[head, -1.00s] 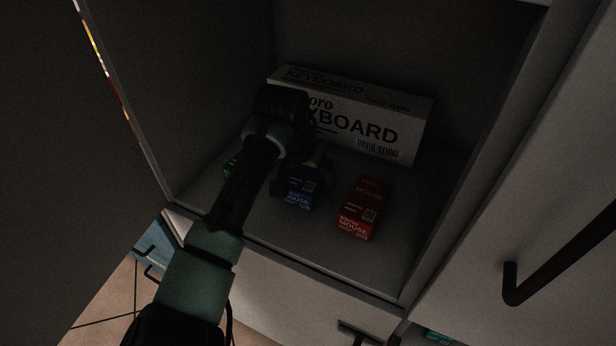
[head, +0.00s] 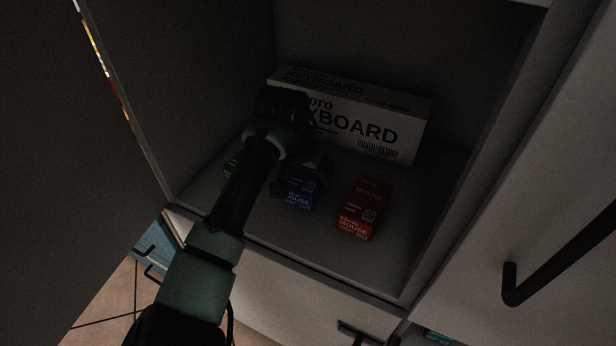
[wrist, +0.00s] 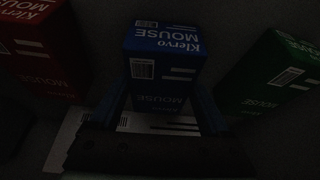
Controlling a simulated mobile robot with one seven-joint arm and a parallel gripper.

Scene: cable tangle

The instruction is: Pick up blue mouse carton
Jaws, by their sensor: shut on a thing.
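The blue mouse carton (head: 302,190) is in the cabinet compartment, in front of the white keyboard box. It also shows upright in the middle of the wrist view (wrist: 165,62). My gripper (wrist: 160,105) is shut on the blue carton, with one finger on each side of it. In the head view my gripper (head: 300,165) comes down over the carton from above and hides its upper rear part. I cannot tell whether the carton touches the shelf.
A red mouse carton (head: 365,208) stands to the right of the blue one. A green carton (head: 232,163) is on the left, mostly behind my arm. The white keyboard box (head: 375,125) stands behind. Cabinet walls enclose both sides; shelf floor is bare at front right.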

